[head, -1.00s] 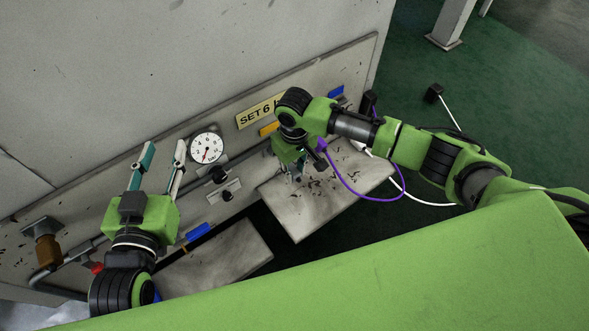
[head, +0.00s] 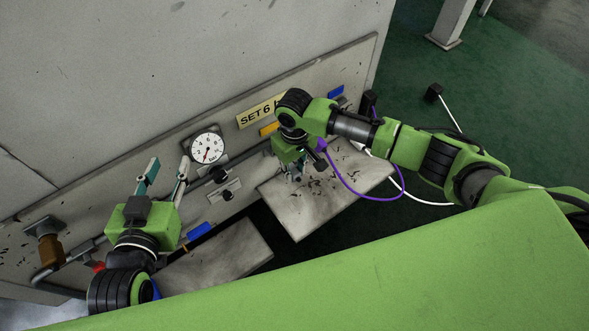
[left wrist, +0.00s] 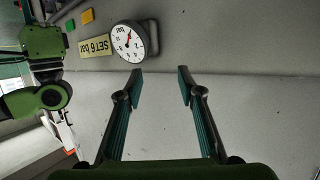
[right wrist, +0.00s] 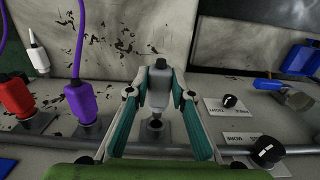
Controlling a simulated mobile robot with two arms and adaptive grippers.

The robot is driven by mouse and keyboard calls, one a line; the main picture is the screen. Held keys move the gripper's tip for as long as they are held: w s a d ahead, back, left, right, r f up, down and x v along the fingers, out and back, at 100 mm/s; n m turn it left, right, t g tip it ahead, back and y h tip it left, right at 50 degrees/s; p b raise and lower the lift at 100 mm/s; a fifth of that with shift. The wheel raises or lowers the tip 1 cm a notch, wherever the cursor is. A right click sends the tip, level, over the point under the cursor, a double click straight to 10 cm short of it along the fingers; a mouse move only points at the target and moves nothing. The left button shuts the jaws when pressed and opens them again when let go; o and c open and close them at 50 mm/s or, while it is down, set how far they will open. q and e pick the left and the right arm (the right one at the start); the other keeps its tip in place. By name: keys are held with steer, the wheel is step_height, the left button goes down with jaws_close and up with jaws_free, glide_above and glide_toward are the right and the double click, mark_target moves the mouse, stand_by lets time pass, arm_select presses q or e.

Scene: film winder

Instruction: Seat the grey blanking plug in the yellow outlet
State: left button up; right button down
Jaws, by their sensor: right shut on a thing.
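The grey blanking plug (right wrist: 158,90) is between the fingertips of my right gripper (right wrist: 159,88), which is shut on it. An open round socket (right wrist: 155,125) in a grey plate shows just below the plug in the right wrist view. The plug's lower end looks close to the socket, with the dark hole still visible; I cannot tell whether they touch. A yellow tag (head: 268,128) is on the panel beside my right gripper (head: 300,176) in the head view. I cannot confirm that this socket is the yellow outlet. My left gripper (head: 169,164) is open and empty before the panel.
Red (right wrist: 18,97) and purple (right wrist: 79,102) connectors stand beside the socket; a white-tipped one (right wrist: 37,52) is behind. Black knobs (right wrist: 267,149) are to the right. A gauge (head: 207,148) and a SET 6 bar sign (head: 258,111) are on the panel. The purple cable (head: 352,193) loops near my right arm.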

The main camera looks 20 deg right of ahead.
arm_select(q)
steer(key=shift+f, duration=0.1)
stand_by(0.4)
arm_select(e)
steer(key=shift+p, duration=0.3)
arm_select(q)
steer(key=s+a+f+g+y, duration=0.1)
steer(key=s+a+f+g, duration=0.1)
steer(key=f, duration=0.3)
steer(key=shift+s+f+g+p, duration=0.2)
steer(key=shift+s+g+p, duration=0.15)
steer(key=shift+s+g, duration=0.4)
steer(key=shift+s, duration=0.1)
arm_select(e)
steer(key=shift+w, duration=0.2)
steer(key=shift+w+a, duration=0.3)
steer(key=shift+w, duration=0.4)
arm_select(q)
steer(key=shift+w+d+r+t, duration=0.35)
steer(key=shift+r+t, duration=0.05)
steer(key=shift+t, duration=0.05)
arm_select(e)
steer(key=shift+w+a, duration=0.2)
steer(key=shift+w, duration=0.35)
